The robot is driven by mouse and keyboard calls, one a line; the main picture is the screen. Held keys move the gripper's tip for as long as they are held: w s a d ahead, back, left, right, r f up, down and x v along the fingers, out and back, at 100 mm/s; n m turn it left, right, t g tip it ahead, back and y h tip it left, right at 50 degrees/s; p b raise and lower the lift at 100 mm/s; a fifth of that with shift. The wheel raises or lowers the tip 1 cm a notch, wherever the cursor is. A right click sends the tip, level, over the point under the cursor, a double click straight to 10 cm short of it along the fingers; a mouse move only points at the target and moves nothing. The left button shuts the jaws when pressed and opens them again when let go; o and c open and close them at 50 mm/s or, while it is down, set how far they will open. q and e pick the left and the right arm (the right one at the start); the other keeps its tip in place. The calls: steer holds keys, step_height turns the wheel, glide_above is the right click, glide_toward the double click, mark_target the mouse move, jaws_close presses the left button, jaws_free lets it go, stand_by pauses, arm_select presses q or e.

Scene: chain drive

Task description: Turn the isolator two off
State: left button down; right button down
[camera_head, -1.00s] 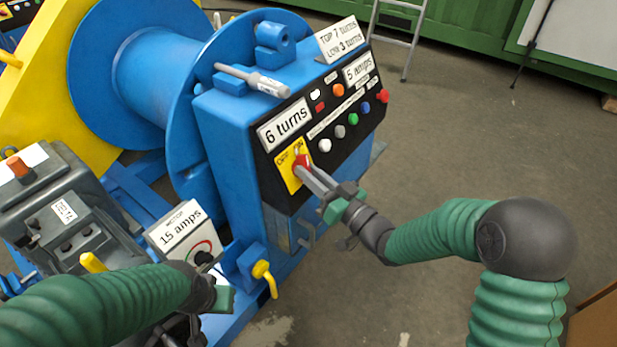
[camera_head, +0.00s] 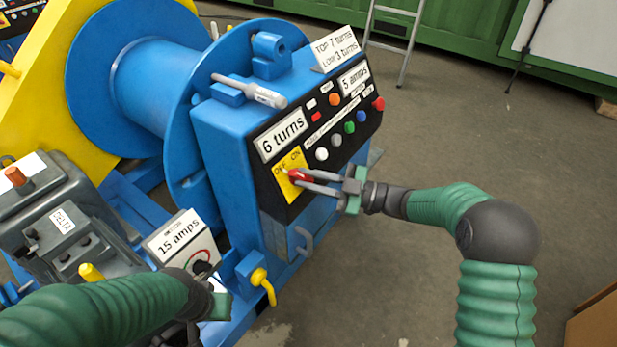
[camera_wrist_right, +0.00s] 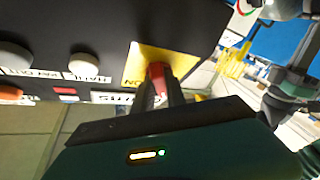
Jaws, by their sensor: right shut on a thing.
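The isolator is a red handle (camera_head: 298,174) on a yellow plate (camera_head: 288,187) marked OFF and ON, low on the black panel under the "6 turns" label. My right gripper (camera_head: 306,181) is shut on the red handle, coming in from the right. The right wrist view shows the red handle (camera_wrist_right: 157,72) between the fingers, in front of the yellow plate (camera_wrist_right: 180,60). The fingers hide part of the handle. My left gripper (camera_head: 212,300) is at the lower left, near the "15 amps" box; its fingers do not show clearly. No "two" marking is readable.
The blue cabinet (camera_head: 222,135) carries the black panel with several coloured buttons (camera_head: 349,127) right of the handle. A yellow lever (camera_head: 263,285) sits below. The "15 amps" box (camera_head: 180,238) stands left of it.

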steer(key=shift+w+d+f+n+g+p, duration=0.1)
steer(key=shift+n+g+p, duration=0.25)
steer(key=shift+n+g, duration=0.75)
steer(key=shift+n+t, duration=0.3)
steer(key=shift+n, duration=0.1)
steer(key=c, duration=1.4)
jaws_free()
steer(key=shift+o, duration=0.2)
